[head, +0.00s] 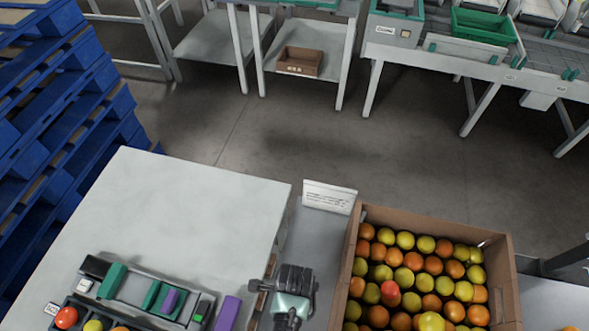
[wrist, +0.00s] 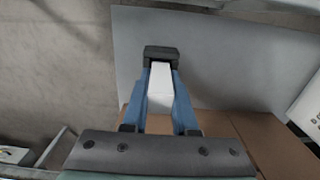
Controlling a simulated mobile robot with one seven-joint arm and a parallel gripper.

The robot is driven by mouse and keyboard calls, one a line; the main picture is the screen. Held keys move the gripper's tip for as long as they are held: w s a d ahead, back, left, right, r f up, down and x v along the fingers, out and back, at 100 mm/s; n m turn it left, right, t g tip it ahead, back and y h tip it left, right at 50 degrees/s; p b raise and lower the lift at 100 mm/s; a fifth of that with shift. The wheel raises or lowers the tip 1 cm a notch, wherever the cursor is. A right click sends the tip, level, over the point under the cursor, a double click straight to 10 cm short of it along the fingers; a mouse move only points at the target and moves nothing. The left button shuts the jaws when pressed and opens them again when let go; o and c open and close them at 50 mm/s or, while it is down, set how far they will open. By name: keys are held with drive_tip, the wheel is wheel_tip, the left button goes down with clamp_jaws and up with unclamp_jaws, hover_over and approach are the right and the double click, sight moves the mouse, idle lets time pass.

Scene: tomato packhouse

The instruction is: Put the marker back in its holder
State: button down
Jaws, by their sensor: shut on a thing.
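In the wrist view, the blue fingers of my gripper (wrist: 161,72) are closed on either side of a pale white, block-like thing, which I take to be the marker (wrist: 160,90). A dark grey piece sits at the far end, and I cannot tell whether it is a cap or the finger pads. In the head view my dark wrist (head: 292,285) is at the bottom, between the pale table and the tomato box, and hides the fingers and the marker. I cannot clearly pick out the marker's holder in either view.
The pale table (head: 190,210) bears a grey tray with green and purple blocks, and a purple block (head: 228,313). Blue pallets (head: 60,100) are stacked left.

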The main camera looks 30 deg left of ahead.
drive_tip(key=shift+f+b, duration=0.3)
drive_tip(key=shift+f, duration=0.25)
drive_tip(key=c, duration=0.6)
unclamp_jaws()
drive_tip(key=c, duration=0.3)
drive_tip(key=shift+r, duration=0.1)
wheel_tip(320, 180, up, 7)
drive_tip(key=p, duration=0.7)
drive_tip(key=shift+p, duration=0.3)
